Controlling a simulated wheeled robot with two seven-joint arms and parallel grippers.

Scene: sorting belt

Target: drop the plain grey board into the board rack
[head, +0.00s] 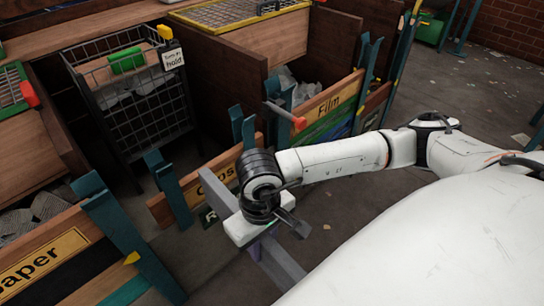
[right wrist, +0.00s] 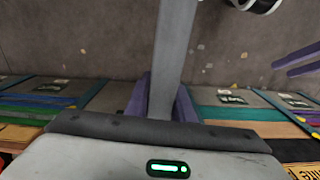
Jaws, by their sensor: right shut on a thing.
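My right gripper (head: 262,248) hangs at the end of the white arm, in the lower middle of the head view. The plain grey board shows there as a grey bar (head: 284,264) below the gripper, seen nearly edge-on. In the right wrist view the purple fingers of my right gripper (right wrist: 165,105) stand on both sides of the board (right wrist: 176,45), which runs up out of the picture. Two purple prongs with a gap between them at the right edge look like my left gripper (right wrist: 294,62). I cannot make out the board rack in either view.
Wooden bays with teal posts line the left, among them a Film bay (head: 336,98) and a Paper bay (head: 45,262). A black wire basket (head: 150,125) with a hold tag stands behind. The brown floor (head: 350,215) beside the arm is mostly clear.

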